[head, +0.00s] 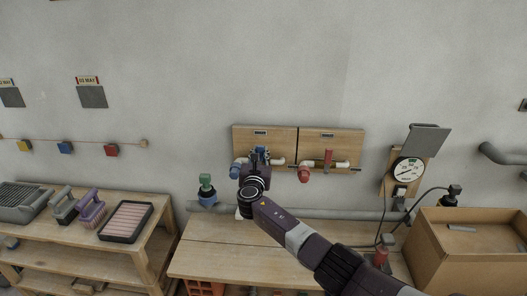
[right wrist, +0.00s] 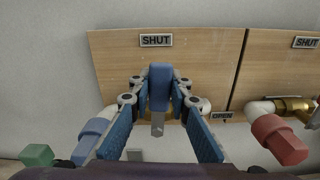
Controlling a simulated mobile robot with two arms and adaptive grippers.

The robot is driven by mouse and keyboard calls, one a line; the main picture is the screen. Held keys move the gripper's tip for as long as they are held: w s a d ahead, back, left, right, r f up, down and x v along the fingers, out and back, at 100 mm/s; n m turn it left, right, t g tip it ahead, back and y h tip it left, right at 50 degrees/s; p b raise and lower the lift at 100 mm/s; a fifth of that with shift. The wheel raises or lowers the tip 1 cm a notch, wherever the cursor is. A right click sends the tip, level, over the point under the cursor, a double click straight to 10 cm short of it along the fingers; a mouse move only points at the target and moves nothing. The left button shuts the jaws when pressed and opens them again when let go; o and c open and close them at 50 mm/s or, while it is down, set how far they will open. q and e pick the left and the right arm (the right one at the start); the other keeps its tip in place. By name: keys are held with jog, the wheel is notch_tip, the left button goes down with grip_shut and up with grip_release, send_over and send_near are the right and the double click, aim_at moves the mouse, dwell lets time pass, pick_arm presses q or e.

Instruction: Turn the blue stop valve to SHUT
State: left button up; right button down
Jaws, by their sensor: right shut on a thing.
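The blue stop valve's lever (right wrist: 160,88) stands upright in the right wrist view, under the SHUT plate (right wrist: 156,40) on a wooden board. The OPEN plate (right wrist: 221,117) is lower right of it. My right gripper (head: 259,160) is at the left board in the head view. In the right wrist view its blue-padded fingers are on either side of the lever, shut on it. The valve body is mostly hidden behind the lever and fingers. A blue pipe end (right wrist: 92,136) is to the left. My left gripper is not in view.
A red valve lever (head: 328,158) and red pipe end (head: 304,174) are close by on the right board. A wooden bench (head: 215,258) stands below. A gauge (head: 407,171) and a cardboard box (head: 470,250) are to the right.

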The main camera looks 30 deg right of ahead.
jog(key=shift+w+a+n, duration=0.1)
jog(key=shift+a+n, duration=0.15)
jog(key=shift+n, duration=0.25)
jog(key=shift+f, duration=0.1)
jog(key=c, duration=1.8)
grip_release()
jog(key=shift+o, duration=0.2)
jog(key=v, duration=1.2)
